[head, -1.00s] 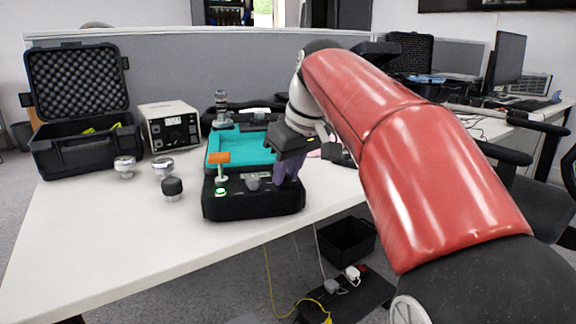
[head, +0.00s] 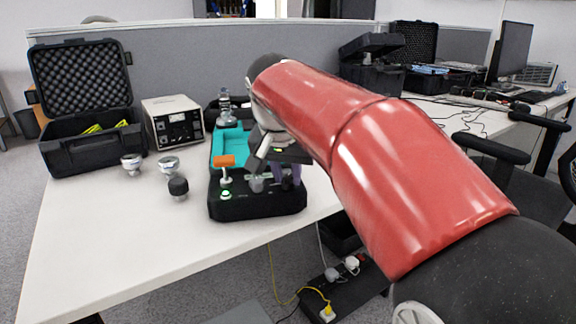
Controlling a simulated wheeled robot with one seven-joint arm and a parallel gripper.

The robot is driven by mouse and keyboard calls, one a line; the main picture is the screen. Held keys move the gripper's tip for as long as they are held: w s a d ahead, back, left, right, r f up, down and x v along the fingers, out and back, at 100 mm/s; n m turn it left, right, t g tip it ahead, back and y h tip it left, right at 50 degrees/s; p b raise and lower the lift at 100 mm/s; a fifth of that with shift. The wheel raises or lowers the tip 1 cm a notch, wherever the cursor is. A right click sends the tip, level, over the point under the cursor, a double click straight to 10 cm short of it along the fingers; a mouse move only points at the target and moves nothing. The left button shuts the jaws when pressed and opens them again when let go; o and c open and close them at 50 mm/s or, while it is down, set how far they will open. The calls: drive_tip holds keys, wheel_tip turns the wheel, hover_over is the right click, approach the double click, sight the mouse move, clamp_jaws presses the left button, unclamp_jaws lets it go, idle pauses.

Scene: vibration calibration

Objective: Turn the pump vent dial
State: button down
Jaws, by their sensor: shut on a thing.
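A black-based device with a teal top (head: 226,146) stands on the white table. Its front panel (head: 240,209) carries an orange-topped lever (head: 225,163), a green-lit button (head: 226,195) and a grey knob (head: 256,184). A small dark knob (head: 288,183) sits to the right of the grey one. My gripper (head: 286,176) points down over the right part of this panel, its purple fingers around the dark knob and shut on it. I cannot read any marking that names the vent dial. My wrist and red arm hide the device's right rear.
Several loose metal and black cylindrical pieces (head: 168,165) stand left of the device. An open black foam-lined case (head: 92,148) and a beige instrument box (head: 174,122) stand behind them. The table's front left (head: 120,240) is clear. A grey partition (head: 190,62) runs behind.

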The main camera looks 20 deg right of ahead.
drive_tip(key=shift+a+m+g+h+p, duration=0.1)
drive_tip(key=shift+m+g+h+p, duration=0.2)
drive_tip(key=shift+m, duration=0.7)
drive_tip(key=shift+m+g+h+p, duration=0.2)
drive_tip(key=shift+m+h+p, duration=0.15)
drive_tip(key=shift+m, duration=0.65)
drive_tip(key=c, duration=1.2)
unclamp_jaws()
drive_tip(key=p+v, duration=0.1)
drive_tip(key=v, duration=0.6)
drive_tip(key=shift+r, duration=0.4)
drive_tip(key=shift+a, duration=0.1)
